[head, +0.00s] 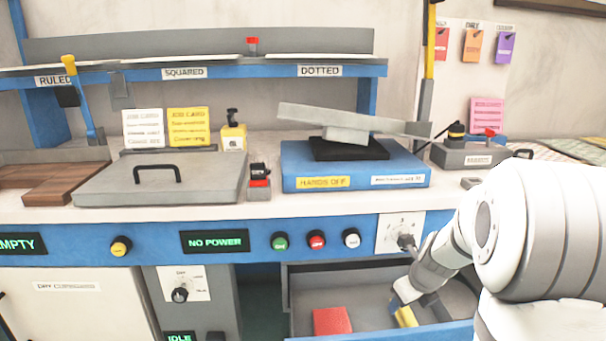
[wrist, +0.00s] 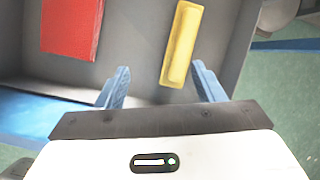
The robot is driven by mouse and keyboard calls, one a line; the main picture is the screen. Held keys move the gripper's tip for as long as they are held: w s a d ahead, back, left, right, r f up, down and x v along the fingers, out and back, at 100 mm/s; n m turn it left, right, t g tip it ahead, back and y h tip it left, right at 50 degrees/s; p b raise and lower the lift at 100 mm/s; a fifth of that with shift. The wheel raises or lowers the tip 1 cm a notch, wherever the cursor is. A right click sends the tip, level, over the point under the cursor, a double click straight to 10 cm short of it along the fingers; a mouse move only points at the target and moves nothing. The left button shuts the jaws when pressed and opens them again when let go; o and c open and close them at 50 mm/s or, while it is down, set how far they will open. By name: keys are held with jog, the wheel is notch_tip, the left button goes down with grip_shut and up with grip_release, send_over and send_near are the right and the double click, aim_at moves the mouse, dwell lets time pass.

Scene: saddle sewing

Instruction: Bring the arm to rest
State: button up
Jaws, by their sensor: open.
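My gripper (wrist: 163,82) is open in the wrist view, its two blue fingers apart with nothing held between them. It points into an open grey drawer (wrist: 130,52). A yellow block (wrist: 181,45) lies in the drawer beyond the fingertips, nearer the right finger, and appears apart from them. A red block (wrist: 70,25) lies further left in the drawer. In the head view my white arm reaches down from the right over the drawer, and the fingers are hard to make out there.
The drawer's blue front (head: 450,333) sticks out below the bench. A rotary knob (head: 405,241) on the bench front is close to my arm. A blue press base (head: 350,172) marked HANDS OFF and a grey lidded box (head: 160,188) stand on the bench.

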jog(key=s+a+r+n+p, duration=0.4)
jog(key=s+r+n+p, duration=0.3)
jog(key=r+n, duration=0.3)
jog(key=s+a+r+n+g+p, duration=0.1)
jog(key=s+a+r+n+p, duration=0.3)
jog(key=s+r+n+p, duration=0.3)
jog(key=s+a+r+n+p, duration=0.4)
jog(key=s+r+n+p, duration=0.3)
jog(key=r+n+p, duration=0.5)
notch_tip(320, 180, up, 8)
jog(key=n, duration=0.2)
jog(key=shift+s+a+n+g, duration=0.15)
jog(key=shift+a+n+g, duration=0.15)
jog(key=shift+n+g, duration=0.1)
jog(key=shift+r, duration=0.1)
jog(key=shift+c, duration=0.4)
